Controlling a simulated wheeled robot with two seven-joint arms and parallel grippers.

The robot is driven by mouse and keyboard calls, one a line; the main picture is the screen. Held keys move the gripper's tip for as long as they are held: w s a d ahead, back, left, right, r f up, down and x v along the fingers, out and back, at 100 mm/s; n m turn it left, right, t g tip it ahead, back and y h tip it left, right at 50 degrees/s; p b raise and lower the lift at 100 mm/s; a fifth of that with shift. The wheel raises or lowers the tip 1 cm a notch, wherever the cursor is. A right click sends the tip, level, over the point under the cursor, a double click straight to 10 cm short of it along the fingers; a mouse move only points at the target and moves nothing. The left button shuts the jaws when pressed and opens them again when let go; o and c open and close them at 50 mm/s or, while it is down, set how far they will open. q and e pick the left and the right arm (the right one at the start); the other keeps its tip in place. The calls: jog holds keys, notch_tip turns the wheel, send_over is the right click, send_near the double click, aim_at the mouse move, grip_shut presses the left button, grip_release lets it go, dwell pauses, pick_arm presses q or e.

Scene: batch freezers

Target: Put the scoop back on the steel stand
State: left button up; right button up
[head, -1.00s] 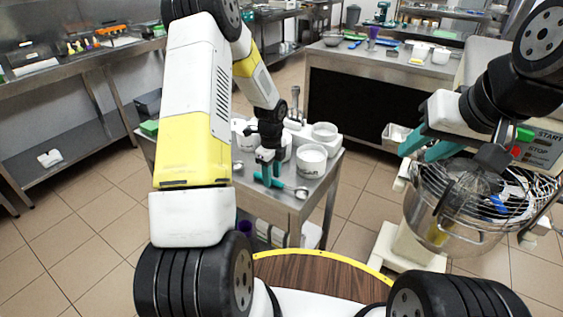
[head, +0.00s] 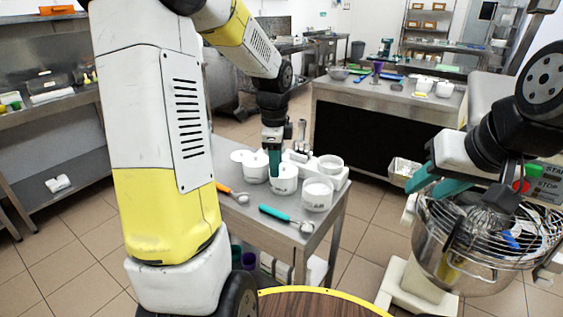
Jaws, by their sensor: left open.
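The teal-handled scoop (head: 287,219) lies flat near the front edge of the steel stand (head: 268,235), its metal bowl to the right. A second scoop with an orange handle (head: 233,195) lies to its left on the same top. My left gripper (head: 275,172) points down above the stand, behind the teal scoop and apart from it. It is empty, and a white tub partly overlaps its fingertips in view. My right gripper (head: 421,187) is at the right, beside the mixer, with its teal fingers spread and nothing between them.
Several white tubs (head: 317,194) stand on the stand behind the scoops. A mixer bowl with a wire guard (head: 465,245) is at the right, close to my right gripper. A steel counter (head: 385,92) with tools stands behind. Tiled floor lies open at left.

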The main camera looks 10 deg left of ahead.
pick_arm(q)
jog(key=s+d+r+n+t+h, duration=0.1)
jog(key=s+r+n+t, duration=0.1)
jog(key=s+r+n, duration=0.4)
jog(key=s+d+r+n+t+h, duration=0.1)
jog(key=s+d+r+n+t, duration=0.1)
jog(key=s+r+n, duration=0.4)
jog(key=s+n, duration=0.4)
jog(key=s, duration=0.4)
jog(key=shift+s+d+t, duration=0.2)
jog(key=shift+d+t, duration=0.1)
jog(key=shift+t, duration=0.1)
jog(key=shift+d, duration=0.1)
